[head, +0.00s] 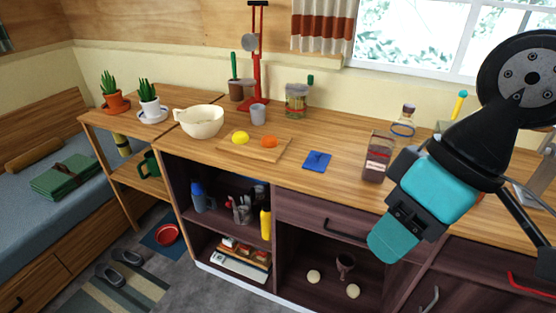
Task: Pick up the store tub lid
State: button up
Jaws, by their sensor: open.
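A flat blue square piece (317,160), which looks like the store tub lid, lies on the wooden counter near its front edge. A small darker raised part shows on its top. To its right stands a clear, straight-sided tub (378,157) with dark contents. My gripper (392,242), teal and black, is at the right, in front of the counter's drawers. It is lower in the picture than the lid and right of it. It is open, and nothing shows in it. The arm hides part of the counter at the right.
Left of the lid, a wooden board (250,149) holds a yellow and an orange piece. A cream bowl (201,122), a grey cup (258,115), a jar (297,101) and a stoppered flask (403,121) stand around. Bare counter surrounds the lid.

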aim_at(316, 161)
jog(key=u, duration=0.5)
jog(key=i, duration=1.3)
jog(key=z, duration=0.8)
